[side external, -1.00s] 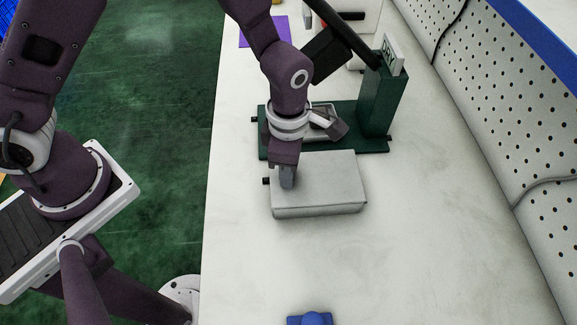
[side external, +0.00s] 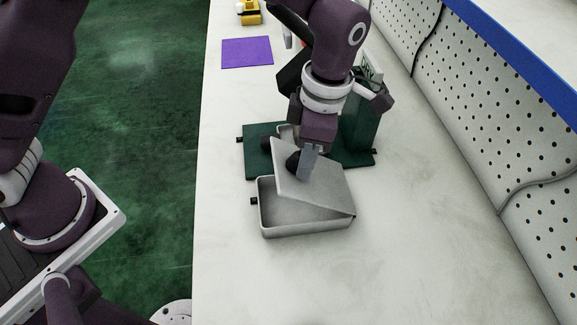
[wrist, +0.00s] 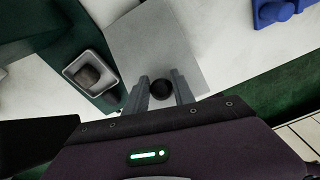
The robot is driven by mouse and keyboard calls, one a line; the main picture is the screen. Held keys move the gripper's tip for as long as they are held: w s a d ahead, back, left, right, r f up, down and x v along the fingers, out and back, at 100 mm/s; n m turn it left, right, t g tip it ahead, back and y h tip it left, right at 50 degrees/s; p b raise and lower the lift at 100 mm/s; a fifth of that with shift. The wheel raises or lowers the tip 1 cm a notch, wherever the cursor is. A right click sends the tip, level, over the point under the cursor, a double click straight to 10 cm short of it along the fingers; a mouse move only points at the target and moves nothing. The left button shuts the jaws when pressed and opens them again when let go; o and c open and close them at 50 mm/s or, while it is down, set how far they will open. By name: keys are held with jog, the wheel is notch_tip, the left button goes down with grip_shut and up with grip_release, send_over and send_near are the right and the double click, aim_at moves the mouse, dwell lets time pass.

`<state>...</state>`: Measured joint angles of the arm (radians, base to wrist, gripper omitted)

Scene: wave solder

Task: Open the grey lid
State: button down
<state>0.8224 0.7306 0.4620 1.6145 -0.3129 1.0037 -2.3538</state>
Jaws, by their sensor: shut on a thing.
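The grey lid (side external: 312,180) is tilted up from a low grey box (side external: 300,227) in the side view. Its left edge is raised and its right edge stays down at the box's right side, so a wedge-shaped opening faces left. My gripper (side external: 304,165) is at the raised part of the lid, shut on its black knob (side external: 291,160). In the wrist view, the knob (wrist: 161,88) lies between the two fingers of my gripper (wrist: 160,80), with the flat lid (wrist: 160,40) beyond. The box's inside is mostly hidden by the lid.
A dark green fixture (side external: 258,150) with an upright block stands close behind the box. A purple mat (side external: 247,53) lies at the back left. A pegboard wall (side external: 480,130) runs along the right. The bench in front is clear. A blue object (wrist: 280,10) shows in the wrist view.

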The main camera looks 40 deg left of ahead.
jog(key=w+d+r, duration=0.3)
jog(key=w+d, duration=0.2)
jog(key=w, duration=0.1)
jog(key=c, duration=2.1)
grip_release()
jog(key=shift+w+d+r, duration=0.1)
jog(key=shift+w+d, duration=0.1)
jog(key=shift+d, duration=0.1)
jog(key=o, duration=1)
jog(key=shift+s, duration=0.2)
notch_tip(320, 180, up, 7)
jog(key=shift+w+d, duration=0.35)
jog(key=shift+c, duration=0.4)
